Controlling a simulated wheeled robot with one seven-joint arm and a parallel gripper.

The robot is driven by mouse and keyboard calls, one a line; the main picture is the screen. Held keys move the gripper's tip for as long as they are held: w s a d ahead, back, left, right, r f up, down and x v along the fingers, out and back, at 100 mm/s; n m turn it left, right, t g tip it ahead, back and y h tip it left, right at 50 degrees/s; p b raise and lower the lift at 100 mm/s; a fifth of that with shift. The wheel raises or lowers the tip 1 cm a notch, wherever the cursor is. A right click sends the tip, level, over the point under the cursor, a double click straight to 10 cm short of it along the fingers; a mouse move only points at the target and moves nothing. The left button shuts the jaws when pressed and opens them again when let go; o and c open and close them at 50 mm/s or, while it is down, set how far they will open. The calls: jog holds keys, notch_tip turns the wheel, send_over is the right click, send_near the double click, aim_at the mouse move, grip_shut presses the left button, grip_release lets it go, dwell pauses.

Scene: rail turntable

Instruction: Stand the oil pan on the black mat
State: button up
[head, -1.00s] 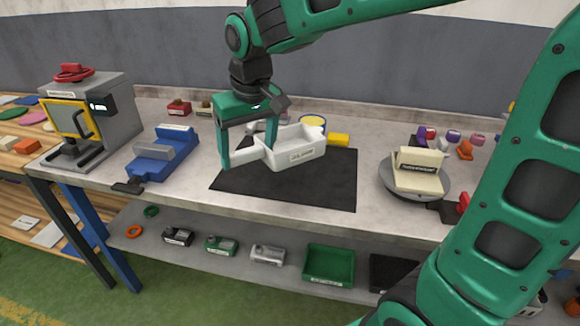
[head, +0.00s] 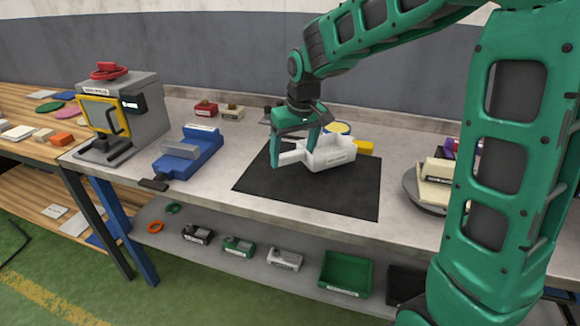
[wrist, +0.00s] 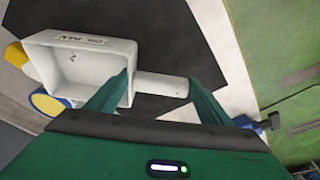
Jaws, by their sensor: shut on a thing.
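The oil pan (head: 332,156) is a white, open, labelled rectangular tray with a short handle. My gripper (head: 295,155) is shut on that handle, at the pan's left end. The pan is roughly level, open side up, over the back part of the black mat (head: 282,191). I cannot tell whether its underside touches the mat. In the wrist view, the pan (wrist: 78,62) lies left of my gripper (wrist: 160,88), with its handle between the fingers. The mat (wrist: 180,45) shows behind them.
A yellow block (head: 363,147) and a round yellow-topped thing (head: 337,128) stand close behind the pan. A blue vise-like fixture (head: 190,153) is to the left. A round turntable (head: 412,186) with a cream block (head: 436,185) is to the right. The mat's front is clear.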

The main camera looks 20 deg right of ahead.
aim_at(295, 160)
jog(key=shift+w+d+f, duration=0.2)
jog(key=shift+f, duration=0.15)
jog(key=shift+s+x, duration=0.2)
jog(key=shift+x, duration=0.7)
jog(key=shift+s+x, duration=0.2)
jog(key=shift+x, duration=0.7)
jog(key=o, duration=2)
jog(key=shift+f, duration=0.1)
jog(key=v, duration=1.2)
jog(key=shift+d, duration=0.1)
jog(key=s+d+f+m+g, duration=0.15)
jog(key=s+d+m, duration=0.25)
jog(key=s+d, duration=0.95)
jog(key=s+d+f+m, duration=0.1)
jog(key=s+f, duration=0.1)
jog(key=s, duration=0.4)
jog(key=s+d+f+m, duration=0.1)
jog(key=s+f, duration=0.1)
jog(key=s, duration=0.4)
jog(key=s+d+f+m+g, duration=0.1)
jog(key=s+d+f+m, duration=0.1)
jog(key=s, duration=0.4)
jog(key=shift+s+f, duration=0.15)
jog(key=shift+f, duration=0.1)
